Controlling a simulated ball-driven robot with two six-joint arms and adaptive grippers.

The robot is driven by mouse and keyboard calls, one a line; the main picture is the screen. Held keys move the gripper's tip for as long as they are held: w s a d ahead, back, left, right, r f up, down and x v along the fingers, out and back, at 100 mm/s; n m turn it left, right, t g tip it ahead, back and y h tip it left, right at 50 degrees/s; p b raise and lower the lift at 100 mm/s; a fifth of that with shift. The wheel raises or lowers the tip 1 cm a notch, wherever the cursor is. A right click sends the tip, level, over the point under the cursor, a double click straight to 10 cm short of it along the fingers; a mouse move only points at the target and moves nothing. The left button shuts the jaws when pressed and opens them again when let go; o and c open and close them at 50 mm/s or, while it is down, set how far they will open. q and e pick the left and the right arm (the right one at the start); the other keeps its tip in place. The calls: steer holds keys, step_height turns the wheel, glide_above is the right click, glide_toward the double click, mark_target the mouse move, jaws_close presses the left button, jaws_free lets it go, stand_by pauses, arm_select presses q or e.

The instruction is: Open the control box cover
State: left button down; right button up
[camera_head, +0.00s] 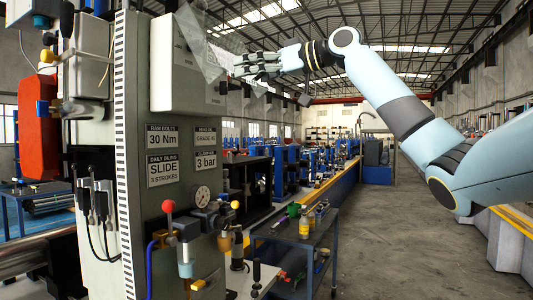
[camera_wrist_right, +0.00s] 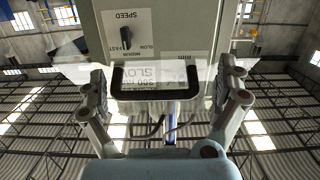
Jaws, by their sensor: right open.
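The control box (camera_head: 185,75) is a pale grey box high on the machine column. In the right wrist view its face (camera_wrist_right: 182,20) shows a black speed knob (camera_wrist_right: 125,38) and labels. A clear cover (camera_head: 204,58) sticks out from the box in the head view, looking tilted. In the right wrist view the cover (camera_wrist_right: 72,66) carries a black U-shaped handle (camera_wrist_right: 158,78). My right gripper (camera_head: 250,65) is at the box's right side. In the wrist view its open fingers (camera_wrist_right: 163,80) stand either side of the handle; I cannot tell whether they touch the cover. My left gripper is out of view.
Below the box are label plates (camera_head: 181,155), a pressure gauge (camera_head: 202,196) and a red-knobbed lever (camera_head: 168,207). A blue cart (camera_head: 290,243) with bottles stands right of the column. The aisle floor (camera_head: 385,230) is clear.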

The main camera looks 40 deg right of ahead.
steer(key=w+a+f+t+y+b, duration=0.1)
steer(key=w+a+f+b, duration=0.25)
steer(key=w+f, duration=0.35)
steer(key=d+b+v, duration=0.1)
steer(key=b+v, duration=0.4)
steer(key=v, duration=0.5)
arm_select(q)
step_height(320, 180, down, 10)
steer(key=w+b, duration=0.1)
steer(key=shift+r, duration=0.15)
arm_select(e)
step_height(320, 180, down, 12)
steer(key=w+m+g, duration=0.1)
steer(key=w, duration=0.1)
steer(key=shift+w+a+m+h, duration=0.2)
steer(key=shift+a+m+h, duration=0.1)
steer(key=shift+a+m, duration=0.1)
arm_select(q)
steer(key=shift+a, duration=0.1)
